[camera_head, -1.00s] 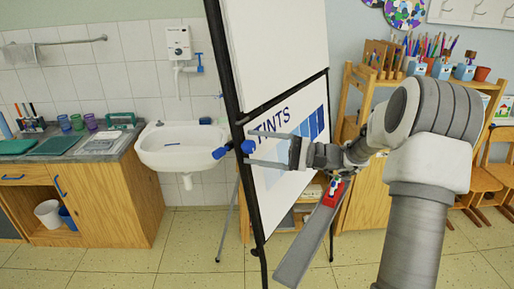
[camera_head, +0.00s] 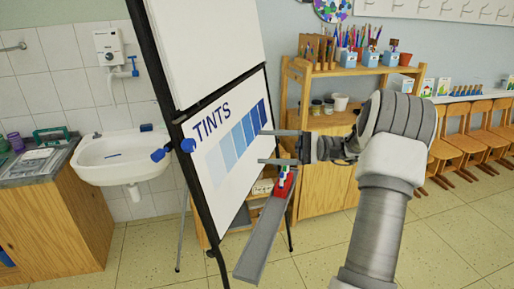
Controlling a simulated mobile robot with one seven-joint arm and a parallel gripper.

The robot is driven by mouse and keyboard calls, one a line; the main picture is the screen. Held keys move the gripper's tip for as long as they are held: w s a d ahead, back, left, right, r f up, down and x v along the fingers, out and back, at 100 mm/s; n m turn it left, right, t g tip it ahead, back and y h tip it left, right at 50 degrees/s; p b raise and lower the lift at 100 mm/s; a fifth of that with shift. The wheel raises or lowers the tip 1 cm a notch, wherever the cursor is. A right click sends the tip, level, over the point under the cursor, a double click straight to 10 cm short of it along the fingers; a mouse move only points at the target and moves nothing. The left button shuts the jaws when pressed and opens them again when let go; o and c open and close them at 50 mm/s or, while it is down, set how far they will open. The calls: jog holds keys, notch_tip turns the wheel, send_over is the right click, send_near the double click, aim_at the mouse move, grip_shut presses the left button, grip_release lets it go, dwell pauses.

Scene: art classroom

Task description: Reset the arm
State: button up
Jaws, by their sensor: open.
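My gripper (camera_head: 266,147) is open, its two fingers spread and pointing left, with nothing between them. It is in front of the white easel board with the "TINTS" colour strip chart (camera_head: 222,160). In the picture its fingers overlap the right part of the chart. I cannot tell whether they touch the board. My arm (camera_head: 384,190) rises from the lower right and bends left at the elbow. Blue knobs (camera_head: 176,149) sit on the easel's left frame. A grey ledge (camera_head: 262,235) with a red item (camera_head: 286,182) on it runs below the gripper.
A sink (camera_head: 122,160) and wooden counter (camera_head: 60,225) stand at the left. A wooden shelf (camera_head: 325,128) with pencil pots stands behind the arm. Several wooden chairs (camera_head: 470,135) line the right wall. The floor (camera_head: 450,245) at the lower right is clear.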

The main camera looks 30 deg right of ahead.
dwell(0.5)
jog(key=s+a+f+n+g+h+b, duration=0.1)
jog(key=s+a+g+h, duration=0.2)
jog(key=a, duration=0.4)
jog(key=s+a+f+n+h, duration=0.2)
jog(key=a+h, duration=0.4)
jog(key=a, duration=0.2)
jog(key=s+a+r+n+t+h, duration=0.1)
jog(key=s+n+h, duration=0.2)
jog(key=s, duration=0.5)
jog(key=s+a+n+t+h+p, duration=0.1)
jog(key=s+n+t+h, duration=0.1)
jog(key=s+h, duration=0.4)
jog(key=shift+s+a+r+n+h, duration=0.15)
jog(key=shift+s+r+n+h, duration=0.35)
jog(key=shift+s, duration=1.05)
jog(key=shift+f, duration=0.15)
